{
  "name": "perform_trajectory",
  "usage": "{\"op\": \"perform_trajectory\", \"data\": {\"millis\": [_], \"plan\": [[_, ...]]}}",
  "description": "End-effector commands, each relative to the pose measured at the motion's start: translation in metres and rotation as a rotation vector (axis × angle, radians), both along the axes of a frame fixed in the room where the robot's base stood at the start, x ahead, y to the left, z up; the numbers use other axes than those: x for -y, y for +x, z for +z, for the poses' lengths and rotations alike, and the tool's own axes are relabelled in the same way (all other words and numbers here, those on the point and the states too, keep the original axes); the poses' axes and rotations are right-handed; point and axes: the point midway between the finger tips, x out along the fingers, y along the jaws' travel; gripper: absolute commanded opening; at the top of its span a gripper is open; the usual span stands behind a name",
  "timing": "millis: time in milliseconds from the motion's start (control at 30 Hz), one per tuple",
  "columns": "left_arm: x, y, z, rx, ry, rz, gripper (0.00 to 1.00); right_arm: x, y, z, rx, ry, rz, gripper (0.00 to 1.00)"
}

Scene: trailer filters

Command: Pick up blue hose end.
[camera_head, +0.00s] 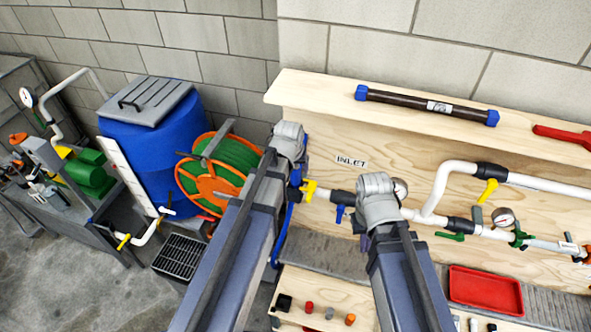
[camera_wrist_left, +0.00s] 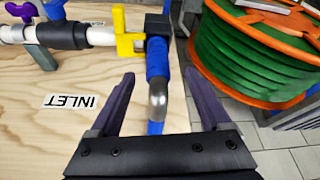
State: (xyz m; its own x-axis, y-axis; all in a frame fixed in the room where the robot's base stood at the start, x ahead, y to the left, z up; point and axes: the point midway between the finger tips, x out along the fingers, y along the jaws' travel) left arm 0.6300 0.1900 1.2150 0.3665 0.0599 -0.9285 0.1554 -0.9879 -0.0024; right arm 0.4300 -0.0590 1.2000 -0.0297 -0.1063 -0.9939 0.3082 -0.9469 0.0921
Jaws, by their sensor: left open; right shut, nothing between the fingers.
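The blue hose (camera_head: 283,238) hangs down at the left end of the wooden panel, beside the yellow-handled valve (camera_head: 309,190). In the left wrist view the blue hose end (camera_wrist_left: 157,58) has a bare metal section and comes off the pipe by the yellow valve handle (camera_wrist_left: 128,42). My left gripper (camera_wrist_left: 159,76) is open, with the hose end between its two fingers and a gap on each side. In the head view its fingers are mostly hidden behind my wrist. My right gripper (camera_head: 365,243) is shut and empty, in front of the panel's middle.
A green hose on an orange reel (camera_head: 212,190) stands close left of the hose; it also shows in the left wrist view (camera_wrist_left: 255,55). A white pipe (camera_head: 440,190) with gauges runs along the panel. A red tray (camera_head: 485,290) lies on the bench at the right.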

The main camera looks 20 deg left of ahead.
Motion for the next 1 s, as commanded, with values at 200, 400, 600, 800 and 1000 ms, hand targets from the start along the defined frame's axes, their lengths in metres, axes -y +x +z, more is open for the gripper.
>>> {"op": "perform_trajectory", "data": {"millis": [200, 400, 600, 800, 1000], "plan": [[-0.002, 0.005, -0.001, 0.014, -0.001, 0.007, 0.81, 0.000, 0.000, -0.002, 0.000, 0.000, 0.000, 0.00], [-0.002, 0.011, -0.017, 0.013, -0.001, 0.006, 0.81, 0.000, 0.000, -0.018, 0.001, 0.000, 0.006, 0.00], [-0.002, 0.014, -0.024, 0.012, -0.001, 0.006, 0.81, 0.000, 0.000, -0.025, 0.000, -0.001, 0.012, 0.00], [-0.002, 0.015, -0.030, 0.012, -0.001, 0.006, 0.81, 0.000, 0.000, -0.031, 0.000, 0.000, 0.011, 0.00], [0.000, 0.021, -0.052, 0.011, -0.001, 0.006, 0.81, 0.000, 0.001, -0.053, 0.001, 0.000, 0.010, 0.00]]}}
